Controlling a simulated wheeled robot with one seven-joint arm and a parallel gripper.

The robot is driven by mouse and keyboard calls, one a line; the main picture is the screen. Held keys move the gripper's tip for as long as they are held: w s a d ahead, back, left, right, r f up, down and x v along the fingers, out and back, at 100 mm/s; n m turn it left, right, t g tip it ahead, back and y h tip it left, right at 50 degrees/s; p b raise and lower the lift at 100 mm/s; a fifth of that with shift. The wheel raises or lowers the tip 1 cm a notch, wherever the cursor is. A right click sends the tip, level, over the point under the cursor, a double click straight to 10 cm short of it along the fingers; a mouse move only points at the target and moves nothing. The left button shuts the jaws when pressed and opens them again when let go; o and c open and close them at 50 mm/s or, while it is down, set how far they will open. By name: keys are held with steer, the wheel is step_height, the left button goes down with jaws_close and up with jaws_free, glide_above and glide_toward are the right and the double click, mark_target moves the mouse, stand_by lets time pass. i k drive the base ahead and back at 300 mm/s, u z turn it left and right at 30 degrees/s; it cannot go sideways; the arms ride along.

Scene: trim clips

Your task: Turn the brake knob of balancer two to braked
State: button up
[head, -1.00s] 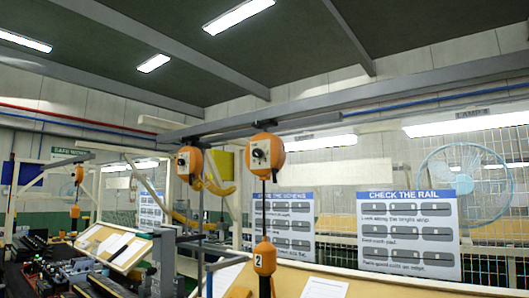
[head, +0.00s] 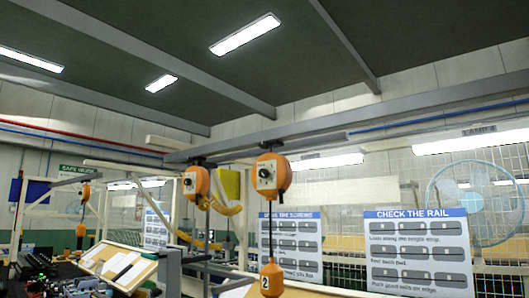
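Balancer two is the nearer orange balancer (head: 272,174), hung from an overhead rail. Its dark knob (head: 264,174) sits on a pale round-cornered plate on its front; the knob's setting is too small to tell. A cable runs down from it to an orange handle (head: 271,279) marked "2". A second orange balancer (head: 196,183) with its own dark knob hangs to the left and farther back. My gripper is not in view.
The overhead rail (head: 290,142) runs above the balancers. Posters, including the "CHECK THE RAIL" sign (head: 418,250), hang on the mesh behind. A blue fan (head: 475,200) is at right. Sloped boards (head: 115,264) stand lower left. The air around balancer two looks clear.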

mark_target(264, 144)
steer(key=z, duration=0.2)
steer(key=k, duration=0.45)
steer(key=u, duration=1.3)
steer(key=i, duration=1.2)
steer(key=z, duration=0.5)
